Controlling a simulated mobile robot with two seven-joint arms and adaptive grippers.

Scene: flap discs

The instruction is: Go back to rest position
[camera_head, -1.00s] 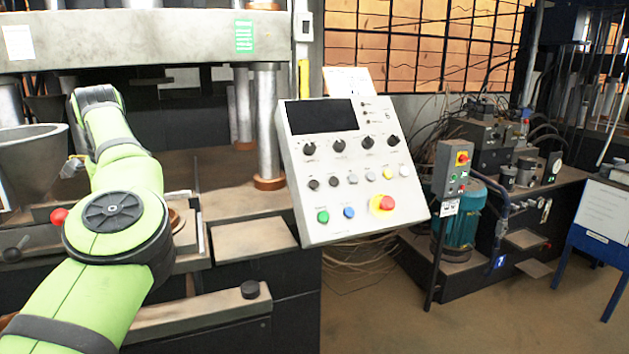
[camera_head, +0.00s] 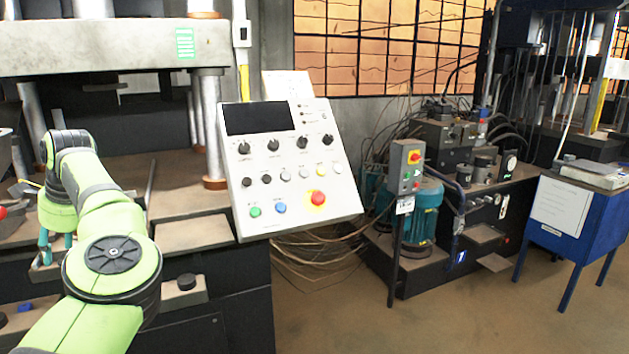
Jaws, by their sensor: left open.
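My left arm (camera_head: 112,255), green with dark joints, comes in from the lower left and reaches over the front of the press. My left gripper (camera_head: 56,243) shows at the far left, partly behind the arm, with teal fingers pointing down. It is open, and I see nothing held between the fingers. My right gripper is out of view.
A tilted control panel (camera_head: 285,165) with a red stop button stands close to the right of the arm. The press bed (camera_head: 170,190) lies behind the arm. A blue table (camera_head: 572,215) stands at the right. The brown floor (camera_head: 430,315) at front right is clear.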

